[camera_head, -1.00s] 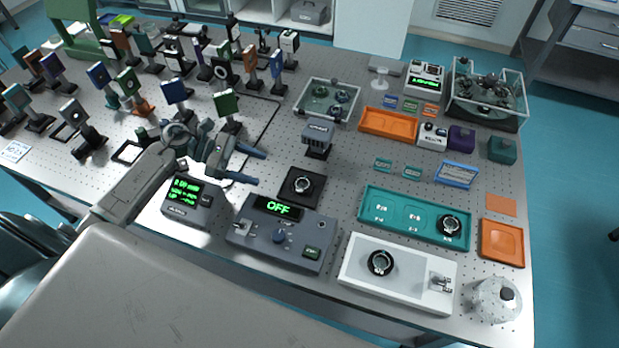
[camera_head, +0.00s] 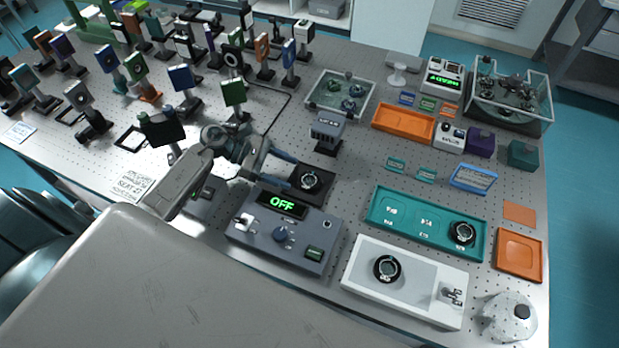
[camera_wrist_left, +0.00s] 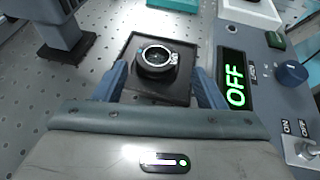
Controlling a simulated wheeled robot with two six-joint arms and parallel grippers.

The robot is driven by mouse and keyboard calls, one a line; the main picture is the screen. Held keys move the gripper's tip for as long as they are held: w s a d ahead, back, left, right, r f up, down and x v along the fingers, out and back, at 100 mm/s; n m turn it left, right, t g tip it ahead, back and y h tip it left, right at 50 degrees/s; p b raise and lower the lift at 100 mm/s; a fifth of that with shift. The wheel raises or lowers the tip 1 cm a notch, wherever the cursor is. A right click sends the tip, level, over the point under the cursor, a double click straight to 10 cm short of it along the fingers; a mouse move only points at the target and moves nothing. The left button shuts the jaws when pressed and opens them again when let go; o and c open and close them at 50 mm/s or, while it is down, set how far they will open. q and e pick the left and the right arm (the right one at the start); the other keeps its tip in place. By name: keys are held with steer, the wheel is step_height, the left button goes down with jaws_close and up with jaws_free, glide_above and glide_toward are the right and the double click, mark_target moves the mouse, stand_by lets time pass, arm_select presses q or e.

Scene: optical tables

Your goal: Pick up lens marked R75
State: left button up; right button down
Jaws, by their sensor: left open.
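A round black lens with a silver ring (camera_head: 310,181) lies on a black square pad (camera_head: 324,198) in front of the grey sensor post; no marking on it is readable. The same lens (camera_wrist_left: 155,61) shows in the left wrist view, ahead between my fingers. My left gripper (camera_head: 290,172) is open and empty, its fingertips at the left edge of the pad. Another lens (camera_head: 463,233) sits at the right end of the teal tray (camera_head: 400,222), and one (camera_head: 387,268) on the white plate (camera_head: 420,290). I cannot tell which one is R75. My right gripper is out of view.
A grey control box showing OFF (camera_head: 284,235) stands close in front of the pad. The grey device on a post (camera_head: 327,130) stands just behind it. Several mounted optics fill the left of the table. An orange tray (camera_head: 403,123) lies behind right.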

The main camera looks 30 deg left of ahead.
mark_target(310, 180)
arm_select(q)
steer(key=shift+w+d, duration=0.15)
steer(key=shift+d, duration=0.05)
steer(key=p+x, duration=0.4)
steer(key=shift+w+d, duration=0.1)
steer(key=shift+w, duration=0.05)
steer(key=shift+w+d+f, duration=0.15)
steer(key=shift+d+f, duration=0.25)
steer(key=c, duration=0.8)
steer(key=shift+o, duration=0.2)
steer(key=shift+a+r, duration=0.1)
